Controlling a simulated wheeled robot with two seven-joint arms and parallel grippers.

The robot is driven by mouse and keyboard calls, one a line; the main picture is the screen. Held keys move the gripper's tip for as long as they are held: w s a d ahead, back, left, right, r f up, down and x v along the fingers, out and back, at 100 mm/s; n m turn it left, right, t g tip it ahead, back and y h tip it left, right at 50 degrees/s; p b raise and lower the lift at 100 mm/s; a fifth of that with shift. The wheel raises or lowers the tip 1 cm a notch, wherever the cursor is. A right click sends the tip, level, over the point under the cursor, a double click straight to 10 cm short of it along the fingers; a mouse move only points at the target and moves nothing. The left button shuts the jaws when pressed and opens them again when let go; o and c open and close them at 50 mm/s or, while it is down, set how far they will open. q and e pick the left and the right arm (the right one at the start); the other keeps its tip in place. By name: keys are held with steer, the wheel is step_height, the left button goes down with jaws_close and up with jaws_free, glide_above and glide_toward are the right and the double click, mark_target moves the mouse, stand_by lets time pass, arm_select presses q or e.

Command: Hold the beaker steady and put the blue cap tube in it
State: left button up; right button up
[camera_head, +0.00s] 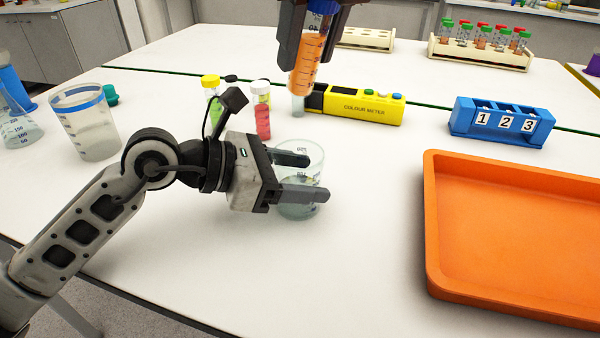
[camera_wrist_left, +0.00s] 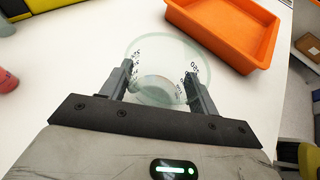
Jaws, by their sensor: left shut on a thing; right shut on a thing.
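The clear beaker (camera_head: 309,158) stands upright on the white table near the middle. My left gripper (camera_head: 315,177) is shut on it, one finger on each side; the left wrist view also shows the beaker (camera_wrist_left: 165,52) between the fingers (camera_wrist_left: 163,88). The tube (camera_head: 308,62) with a blue cap and orange content hangs upright above the table. My right gripper (camera_head: 312,28) is shut on its upper part, near the cap. In the head view the tube's lower end shows above the beaker's rim, apart from it. The tube is not in the left wrist view.
A yellow colour meter (camera_head: 360,106) lies behind the beaker. A red tube (camera_head: 261,112) and a yellow-capped green tube (camera_head: 213,98) stand behind my left gripper. An orange tray (camera_head: 436,232), a blue numbered rack (camera_head: 463,119) and a larger blue-rimmed beaker (camera_head: 92,132) stand around.

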step_height(320, 180, down, 10)
steer(key=shift+r, duration=0.25)
stand_by(0.8)
steer(key=o, duration=1.1)
steer(key=shift+r, duration=0.1)
steer(key=v, duration=1.1)
steer(key=shift+s+r, duration=0.15)
steer(key=shift+r, duration=0.25)
arm_select(q)
steer(key=o, duration=1.2)
